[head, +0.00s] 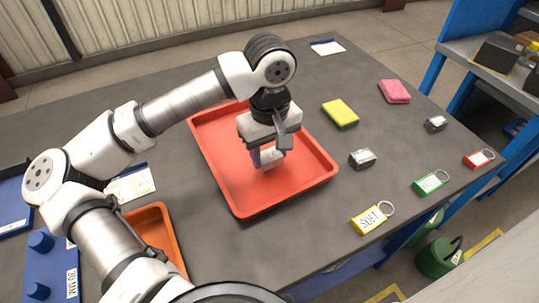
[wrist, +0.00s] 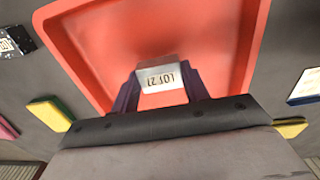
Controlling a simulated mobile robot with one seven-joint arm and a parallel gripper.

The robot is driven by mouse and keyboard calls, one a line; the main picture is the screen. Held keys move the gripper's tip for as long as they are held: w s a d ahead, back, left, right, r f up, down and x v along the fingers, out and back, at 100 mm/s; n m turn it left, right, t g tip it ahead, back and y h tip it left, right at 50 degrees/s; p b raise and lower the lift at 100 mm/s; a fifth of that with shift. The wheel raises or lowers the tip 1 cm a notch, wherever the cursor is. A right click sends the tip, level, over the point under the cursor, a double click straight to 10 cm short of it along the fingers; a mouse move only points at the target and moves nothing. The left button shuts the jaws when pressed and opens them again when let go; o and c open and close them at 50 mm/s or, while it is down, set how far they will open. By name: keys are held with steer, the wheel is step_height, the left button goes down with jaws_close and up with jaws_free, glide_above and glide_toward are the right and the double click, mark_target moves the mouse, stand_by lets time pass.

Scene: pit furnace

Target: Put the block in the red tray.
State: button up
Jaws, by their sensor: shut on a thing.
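The block (head: 271,157), pale metal with a label reading "LOT 27", is between the two fingers of my gripper (head: 266,156). My gripper is shut on it, pointing down. In the wrist view the block (wrist: 160,77) shows between the dark fingers, label facing the camera. The red tray (head: 308,188) is a wide shallow tray in the middle of the table; it also fills much of the wrist view (wrist: 85,50). The block is over the tray's inside, away from its walls. I cannot tell whether it touches the tray floor.
An orange tray (head: 160,229) and blue holder (head: 45,262) are at left.

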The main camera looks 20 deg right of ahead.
mark_target(269, 155)
steer(key=shift+f, duration=0.95)
steer(key=shift+f+b, duration=0.25)
steer(key=shift+b, duration=0.05)
steer(key=o, duration=1.2)
steer(key=shift+r, duration=0.1)
steer(key=shift+r, duration=0.1)
steer(key=shift+r+p, duration=0.2)
steer(key=shift+p, duration=0.3)
step_height(269, 155, up, 12)
steer(key=shift+f+b, duration=0.15)
steer(key=shift+b, duration=0.7)
